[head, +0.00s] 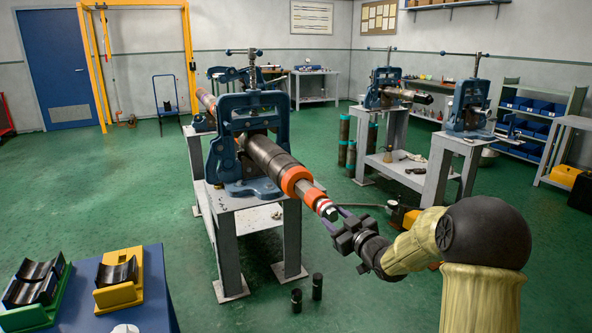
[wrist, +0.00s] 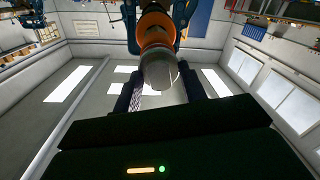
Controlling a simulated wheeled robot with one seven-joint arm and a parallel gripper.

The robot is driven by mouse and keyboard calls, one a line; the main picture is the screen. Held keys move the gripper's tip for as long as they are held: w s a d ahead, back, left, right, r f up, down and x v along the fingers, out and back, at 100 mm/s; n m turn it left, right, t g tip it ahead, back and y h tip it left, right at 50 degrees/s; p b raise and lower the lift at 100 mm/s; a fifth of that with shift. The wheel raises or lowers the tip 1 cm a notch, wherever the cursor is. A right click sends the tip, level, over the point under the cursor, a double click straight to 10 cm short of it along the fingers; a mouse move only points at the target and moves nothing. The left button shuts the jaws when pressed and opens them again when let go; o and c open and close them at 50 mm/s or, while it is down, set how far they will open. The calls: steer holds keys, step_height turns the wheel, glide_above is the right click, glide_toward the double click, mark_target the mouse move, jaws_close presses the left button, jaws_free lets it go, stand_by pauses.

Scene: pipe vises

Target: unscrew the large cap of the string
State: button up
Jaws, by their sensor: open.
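The string (head: 268,157) is a stepped dark pipe clamped in a blue vise (head: 250,125) on a grey stand, its free end pointing toward my arm. Which part is the large cap is not clear. My gripper (head: 337,219) is open at the tip end. In the wrist view the round grey end (wrist: 160,72) appears between the two fingers (wrist: 160,88), with an orange band (wrist: 155,36) behind it. Contact cannot be told.
A blue table (head: 110,300) at the lower left carries a green cradle (head: 35,290) and a yellow cradle (head: 119,278). Two short dark cylinders (head: 317,286) stand on the floor by the stand. More vises (head: 384,85) stand behind. The green floor at left is clear.

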steer(key=shift+v, duration=1.05)
steer(key=shift+r, duration=0.1)
steer(key=m+p, duration=0.2)
steer(key=p, duration=0.1)
steer(key=shift+r+m, duration=0.25)
steer(key=shift+m, duration=0.15)
steer(key=m+p, duration=0.5)
steer(key=m, duration=0.1)
steer(key=m+p, duration=0.4)
steer(key=m, duration=0.1)
steer(key=shift+f+t, duration=0.15)
steer(key=shift+t, duration=0.15)
steer(key=shift+f+m, duration=0.25)
steer(key=shift+m, duration=0.15)
